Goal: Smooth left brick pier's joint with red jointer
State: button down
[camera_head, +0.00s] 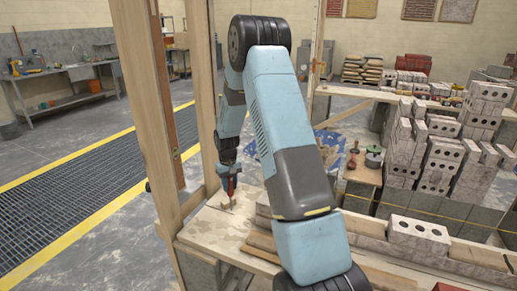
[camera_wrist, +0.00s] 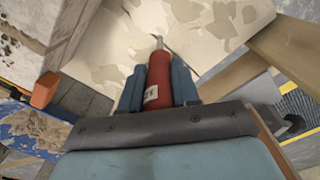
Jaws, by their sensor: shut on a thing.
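My gripper (camera_head: 228,176) is low over the mortar-stained board at the left of the bench in the head view. In the wrist view my gripper (camera_wrist: 158,88) has its two blue fingers shut on the red jointer (camera_wrist: 158,82), one finger on each side of its handle. The jointer's metal tip points away over the stained board; I cannot tell whether it touches. The jointer also shows in the head view (camera_head: 230,187), pointing down. I cannot make out the left brick pier for certain; my arm covers part of the bench.
Wooden posts (camera_head: 152,110) stand close to the left of my gripper. Stacked grey blocks (camera_head: 480,112) and a pale three-holed brick (camera_head: 418,235) are at right. A pale block (camera_wrist: 22,35) is upper left in the wrist view, near an orange piece (camera_wrist: 45,90).

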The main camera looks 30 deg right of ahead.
jog(key=shift+d+r, duration=0.1)
jog(key=shift+d, duration=0.2)
jog(key=s+d+r+t+h, duration=0.15)
jog(key=s+d+r, duration=0.3)
jog(key=r, duration=0.45)
jog(key=s+d+r+t+h, duration=0.1)
jog(key=s+d+r+h, duration=0.15)
jog(key=d+r, duration=0.45)
notch_tip(320, 180, down, 6)
jog(key=a, duration=0.1)
jog(key=shift+s+f+n+y, duration=0.25)
jog(key=shift+s+n+y, duration=0.05)
jog(key=shift+y, duration=0.1)
jog(key=shift+a+f, duration=0.15)
jog(key=shift+f, duration=0.45)
dwell(0.6)
jog(key=shift+s, duration=0.2)
